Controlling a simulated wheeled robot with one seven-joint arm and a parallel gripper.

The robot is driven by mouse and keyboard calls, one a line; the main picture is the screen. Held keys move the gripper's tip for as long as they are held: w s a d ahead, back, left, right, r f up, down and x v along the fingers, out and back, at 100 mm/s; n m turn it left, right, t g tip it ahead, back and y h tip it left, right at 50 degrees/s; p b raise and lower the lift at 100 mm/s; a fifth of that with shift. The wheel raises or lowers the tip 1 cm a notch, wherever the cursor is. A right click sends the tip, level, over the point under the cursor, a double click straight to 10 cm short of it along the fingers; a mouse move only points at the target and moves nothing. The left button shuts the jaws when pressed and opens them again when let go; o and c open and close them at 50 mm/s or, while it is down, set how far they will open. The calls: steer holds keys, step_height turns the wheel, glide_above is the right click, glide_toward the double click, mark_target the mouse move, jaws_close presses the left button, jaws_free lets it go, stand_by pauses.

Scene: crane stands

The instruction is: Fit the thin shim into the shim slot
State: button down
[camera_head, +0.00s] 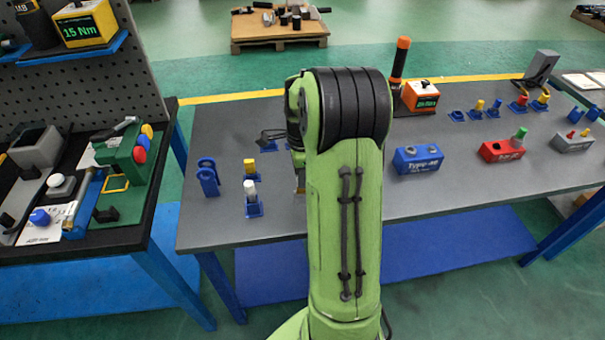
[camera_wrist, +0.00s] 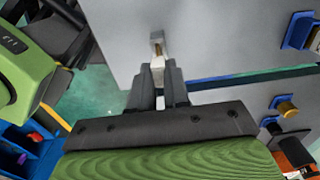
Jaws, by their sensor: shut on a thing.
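In the wrist view my gripper (camera_wrist: 158,76) is shut on a small pale piece between its fingertips, which looks like the thin shim (camera_wrist: 158,62). Just beyond the fingertips a small grey-brown part (camera_wrist: 157,40) stands out against the grey surface. I cannot tell whether it is part of the shim or a separate fitting, or whether the two touch. In the head view my arm hides the gripper and what it holds. I cannot clearly make out the shim slot in either view.
The grey workbench (camera_head: 240,228) carries blue holders (camera_head: 208,178), a white-topped peg (camera_head: 251,200), a blue block (camera_head: 418,160), a red block (camera_head: 502,150) and an orange-handled tool (camera_head: 400,60). A black side bench (camera_head: 100,240) with fixtures stands at left. Bare bench lies between the blocks.

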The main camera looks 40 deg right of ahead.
steer(key=shift+f+b, duration=0.9)
steer(key=shift+f, duration=0.45)
steer(key=c, duration=1)
jaws_free()
steer(key=shift+r, duration=0.1)
step_height(320, 180, up, 5)
steer(key=p, duration=0.4)
steer(key=shift+r+p, duration=0.1)
steer(key=shift+p, duration=0.2)
step_height(320, 180, up, 16)
steer(key=p, duration=0.4)
steer(key=shift+p, duration=0.3)
